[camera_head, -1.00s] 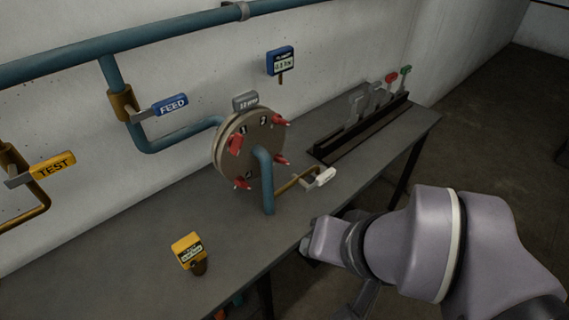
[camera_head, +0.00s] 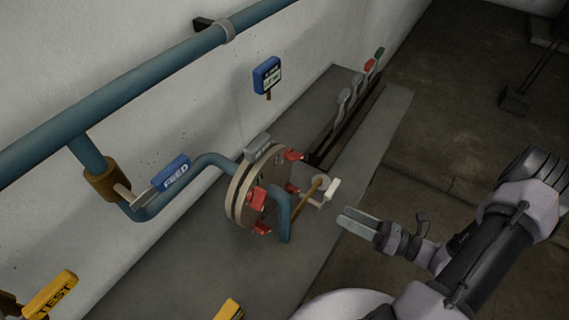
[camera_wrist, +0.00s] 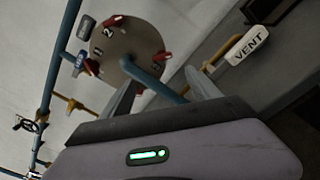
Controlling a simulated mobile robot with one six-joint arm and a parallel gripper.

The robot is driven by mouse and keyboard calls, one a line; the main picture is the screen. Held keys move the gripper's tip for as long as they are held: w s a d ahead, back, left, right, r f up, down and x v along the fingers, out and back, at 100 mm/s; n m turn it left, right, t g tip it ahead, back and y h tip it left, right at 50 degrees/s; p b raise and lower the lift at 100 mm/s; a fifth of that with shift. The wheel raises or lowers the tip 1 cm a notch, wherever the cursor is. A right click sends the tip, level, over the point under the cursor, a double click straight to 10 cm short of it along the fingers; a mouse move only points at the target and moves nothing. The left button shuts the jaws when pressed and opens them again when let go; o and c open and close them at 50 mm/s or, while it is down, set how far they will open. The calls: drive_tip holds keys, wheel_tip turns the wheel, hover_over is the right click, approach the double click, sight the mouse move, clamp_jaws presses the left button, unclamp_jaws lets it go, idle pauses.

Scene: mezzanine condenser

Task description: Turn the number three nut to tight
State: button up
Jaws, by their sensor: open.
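A round tan flange (camera_head: 236,198) stands upright on the bench, with red nuts around its face. In the head view I see an upper nut (camera_head: 293,155), a right nut (camera_head: 292,188), a front nut (camera_head: 257,198) and a bottom nut (camera_head: 262,228). In the wrist view the flange (camera_wrist: 128,42) shows the digit 2 near its upper left nut (camera_wrist: 113,21); I cannot read a 3, so I cannot tell which nut is number three. My gripper (camera_head: 345,215) is open and empty, right of the flange and apart from it. Its fingers (camera_wrist: 160,80) point toward the flange.
A blue pipe (camera_head: 281,215) rises in front of the flange. A brass pipe with a white VENT handle (camera_wrist: 247,45) lies between flange and gripper. A FEED valve (camera_head: 172,173) is at left, a lever rack (camera_head: 345,120) behind. A yellow TEST tag (camera_head: 50,293) is at lower left.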

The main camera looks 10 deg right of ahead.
sight(298, 191)
drive_tip(key=shift+m+t, duration=0.3)
drive_tip(key=shift+m, duration=0.1)
drive_tip(key=x, duration=0.5)
drive_tip(key=b+x, duration=0.1)
drive_tip(key=x, duration=0.5)
drive_tip(key=f+b+x, duration=0.1)
drive_tip(key=x, duration=0.5)
drive_tip(key=shift+d, duration=0.1)
drive_tip(key=shift+c, duration=0.2)
drive_tip(key=c, duration=1.3)
